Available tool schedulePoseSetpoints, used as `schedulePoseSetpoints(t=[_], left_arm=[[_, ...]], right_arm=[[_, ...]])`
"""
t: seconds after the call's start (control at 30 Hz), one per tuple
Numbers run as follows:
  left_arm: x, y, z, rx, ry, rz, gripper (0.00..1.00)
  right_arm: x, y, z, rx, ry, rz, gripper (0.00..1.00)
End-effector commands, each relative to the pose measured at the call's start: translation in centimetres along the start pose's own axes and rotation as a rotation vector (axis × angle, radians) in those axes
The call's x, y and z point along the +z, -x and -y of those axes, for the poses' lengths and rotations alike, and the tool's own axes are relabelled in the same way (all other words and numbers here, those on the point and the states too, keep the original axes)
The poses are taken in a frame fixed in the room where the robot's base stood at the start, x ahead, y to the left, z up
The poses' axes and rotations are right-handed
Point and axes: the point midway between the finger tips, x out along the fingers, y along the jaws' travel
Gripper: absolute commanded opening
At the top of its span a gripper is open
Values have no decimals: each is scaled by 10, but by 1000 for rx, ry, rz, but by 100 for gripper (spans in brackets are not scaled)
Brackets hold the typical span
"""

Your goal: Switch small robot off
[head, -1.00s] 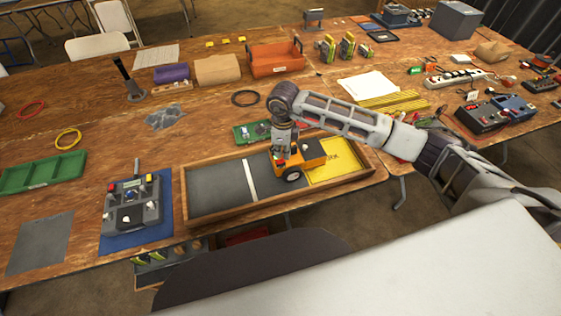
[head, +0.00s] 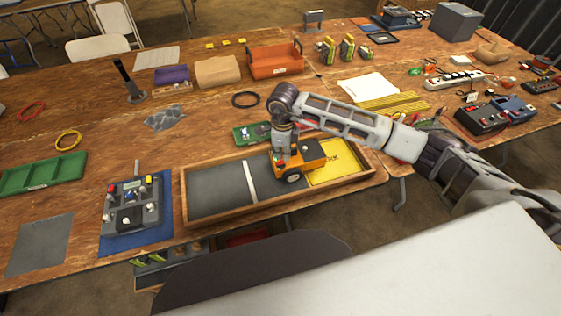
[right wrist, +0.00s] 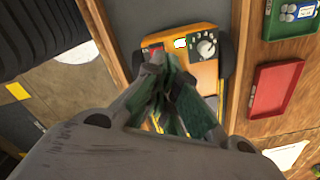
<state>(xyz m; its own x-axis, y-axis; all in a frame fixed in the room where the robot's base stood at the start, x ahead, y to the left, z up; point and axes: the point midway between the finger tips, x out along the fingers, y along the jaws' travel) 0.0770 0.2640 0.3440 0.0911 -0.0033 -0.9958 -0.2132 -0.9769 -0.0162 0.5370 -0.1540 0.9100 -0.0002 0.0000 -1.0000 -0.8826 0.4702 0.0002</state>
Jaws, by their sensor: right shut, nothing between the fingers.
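The small robot (head: 307,156) is orange with black wheels and stands in the wooden-framed pit, at the edge of its yellow area (head: 342,169). My left gripper is not in view.
The pit's wooden frame (head: 232,209) surrounds a grey floor with a white line. A control box (head: 131,204) on a blue mat stands left of it. A green tray (head: 252,132) lies just behind the frame.

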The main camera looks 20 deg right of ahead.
Motion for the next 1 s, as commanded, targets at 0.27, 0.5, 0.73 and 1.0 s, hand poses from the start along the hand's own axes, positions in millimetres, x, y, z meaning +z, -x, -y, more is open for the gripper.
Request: schedulePoseSetpoints(t=[0.27,0.5,0.73,1.0], left_arm=[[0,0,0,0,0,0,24],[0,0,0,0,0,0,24],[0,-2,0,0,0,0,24],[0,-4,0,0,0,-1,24]], right_arm=[[0,0,0,0,0,0,0],[0,0,0,0,0,0,0],[0,-3,0,0,0,0,0],[0,-5,0,0,0,0,0]])
